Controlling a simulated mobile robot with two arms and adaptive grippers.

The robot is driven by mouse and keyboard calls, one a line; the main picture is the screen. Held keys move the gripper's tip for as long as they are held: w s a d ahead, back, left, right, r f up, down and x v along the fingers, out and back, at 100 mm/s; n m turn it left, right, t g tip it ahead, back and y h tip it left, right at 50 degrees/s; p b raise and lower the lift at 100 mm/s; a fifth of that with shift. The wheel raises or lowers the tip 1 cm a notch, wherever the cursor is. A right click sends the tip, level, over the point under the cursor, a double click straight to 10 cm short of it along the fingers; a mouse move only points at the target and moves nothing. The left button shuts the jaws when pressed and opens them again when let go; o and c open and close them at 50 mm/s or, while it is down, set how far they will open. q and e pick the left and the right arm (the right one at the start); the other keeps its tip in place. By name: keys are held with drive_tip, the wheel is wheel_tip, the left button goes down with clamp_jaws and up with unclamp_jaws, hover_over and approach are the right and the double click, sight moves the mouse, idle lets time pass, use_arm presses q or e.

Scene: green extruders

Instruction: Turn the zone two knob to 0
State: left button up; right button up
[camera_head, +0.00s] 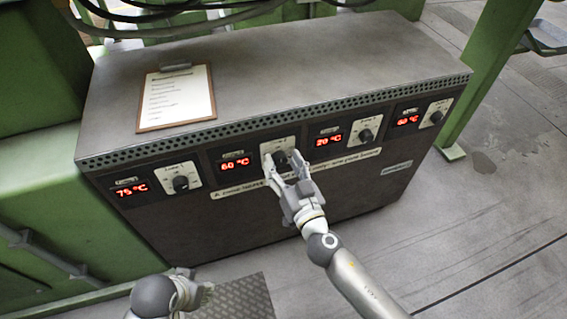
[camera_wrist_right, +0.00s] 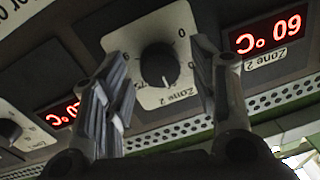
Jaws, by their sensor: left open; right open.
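The zone two knob (camera_head: 280,157) is a dark round knob on a white plate, right of a red display reading 60 °C (camera_head: 235,164). In the right wrist view, turned upside down, the knob (camera_wrist_right: 159,63) shows between my fingers, near a "Zone 2" label (camera_wrist_right: 177,97); its pale mark points down in the picture. My right gripper (camera_head: 284,168) is open at the knob, one finger on each side; it also shows in the wrist view (camera_wrist_right: 160,57). I see gaps beside the knob there. My left gripper (camera_head: 200,290) is open at the bottom edge, away from the panel, partly cut off.
Other knobs sit along the same panel, at far left (camera_head: 181,184), right (camera_head: 366,135) and far right (camera_head: 437,116), each with a red display. A clipboard (camera_head: 177,97) lies on the grey cabinet top (camera_head: 300,62). The floor (camera_head: 480,220) at right is clear.

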drive_tip(key=c, duration=1)
